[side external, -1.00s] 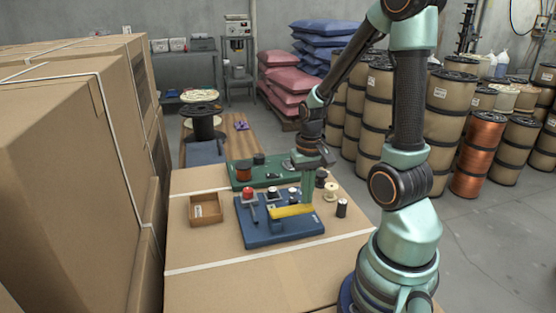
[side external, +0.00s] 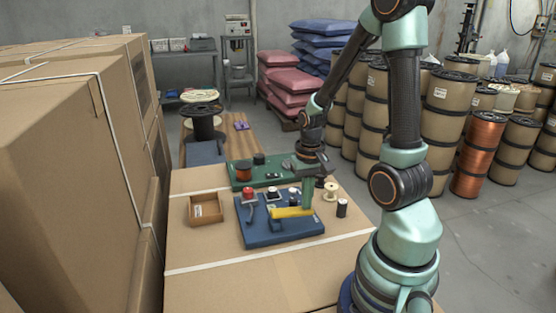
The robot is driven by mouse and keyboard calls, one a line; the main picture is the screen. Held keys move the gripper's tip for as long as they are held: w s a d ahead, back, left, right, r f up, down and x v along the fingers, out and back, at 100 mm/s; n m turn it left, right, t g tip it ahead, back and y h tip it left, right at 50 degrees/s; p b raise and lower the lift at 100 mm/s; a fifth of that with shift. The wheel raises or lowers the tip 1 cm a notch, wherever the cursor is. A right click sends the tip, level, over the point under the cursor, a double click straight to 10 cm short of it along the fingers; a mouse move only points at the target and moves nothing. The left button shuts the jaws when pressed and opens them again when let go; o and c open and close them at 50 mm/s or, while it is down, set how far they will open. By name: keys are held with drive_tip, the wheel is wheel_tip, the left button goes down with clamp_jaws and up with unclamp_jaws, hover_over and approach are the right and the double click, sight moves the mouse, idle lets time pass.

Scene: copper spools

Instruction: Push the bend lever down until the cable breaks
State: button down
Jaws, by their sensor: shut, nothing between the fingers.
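The yellow bend lever (side external: 291,213) lies across the right part of a blue base plate (side external: 262,238) on the cardboard-topped work surface. My gripper (side external: 308,207) is shut and points down at the lever's right end. Its fingertips look to be at or just touching the lever; I cannot tell if they press on it. Posts with a red top (side external: 248,193) and a white top (side external: 273,192) stand at the back of the blue plate. The cable is too small to make out, and my fingers cover part of the lever's right end.
A green board (side external: 243,183) with a copper spool (side external: 244,172) lies behind the blue plate. An open brown box (side external: 206,209) stands to the left. A pale spool (side external: 331,191) and a dark spool (side external: 342,208) stand to the right. The front of the surface is clear.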

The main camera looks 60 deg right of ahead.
drive_tip(key=shift+f, duration=0.65)
drive_tip(key=shift+r, duration=0.1)
idle(0.3)
drive_tip(key=shift+r, duration=3.7)
